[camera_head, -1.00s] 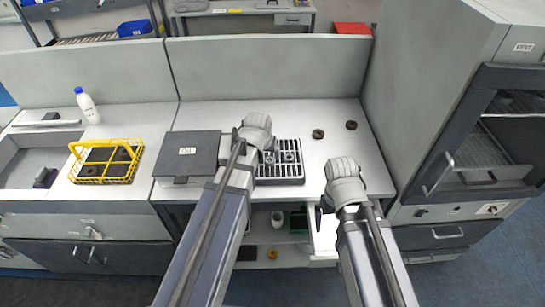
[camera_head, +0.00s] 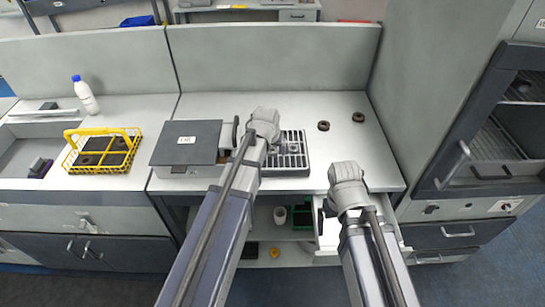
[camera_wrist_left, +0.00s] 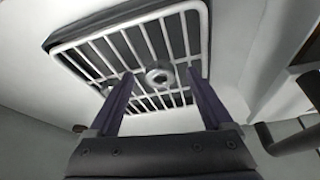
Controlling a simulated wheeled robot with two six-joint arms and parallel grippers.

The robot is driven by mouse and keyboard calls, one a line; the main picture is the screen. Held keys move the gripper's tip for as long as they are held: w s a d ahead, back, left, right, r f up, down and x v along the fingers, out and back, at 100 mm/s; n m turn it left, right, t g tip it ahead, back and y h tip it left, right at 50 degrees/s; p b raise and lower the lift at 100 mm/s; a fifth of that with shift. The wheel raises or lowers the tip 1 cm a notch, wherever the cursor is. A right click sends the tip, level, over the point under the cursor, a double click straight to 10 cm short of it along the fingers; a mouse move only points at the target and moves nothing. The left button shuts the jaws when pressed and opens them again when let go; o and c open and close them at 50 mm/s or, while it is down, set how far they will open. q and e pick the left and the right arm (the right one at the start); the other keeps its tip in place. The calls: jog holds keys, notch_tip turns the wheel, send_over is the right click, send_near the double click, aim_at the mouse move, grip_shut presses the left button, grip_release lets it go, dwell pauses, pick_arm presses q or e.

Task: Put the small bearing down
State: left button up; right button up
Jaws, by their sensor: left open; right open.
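A small grey metal bearing (camera_wrist_left: 160,77) lies on the white wire grate of a dark tray (camera_wrist_left: 62,35) in the left wrist view. My left gripper (camera_wrist_left: 161,82) is open, with its two dark fingers apart on either side of the bearing. In the head view, my left gripper (camera_head: 264,126) is at the left side of the grated tray (camera_head: 296,168), and its fingers are mostly hidden by my wrist. My right gripper (camera_head: 345,185) is open and empty in front of the bench edge, above an open drawer.
Two dark rings (camera_head: 323,126) (camera_head: 358,117) lie on the bench right of the tray. A dark-lidded grey box (camera_head: 186,142) stands left of it. A yellow wire basket (camera_head: 125,160) and a white bottle (camera_head: 85,95) are further left. A glass-doored cabinet (camera_head: 490,135) stands right.

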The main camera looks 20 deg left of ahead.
pick_arm(q)
jog(key=shift+c, duration=0.3)
grip_shut()
dwell(0.5)
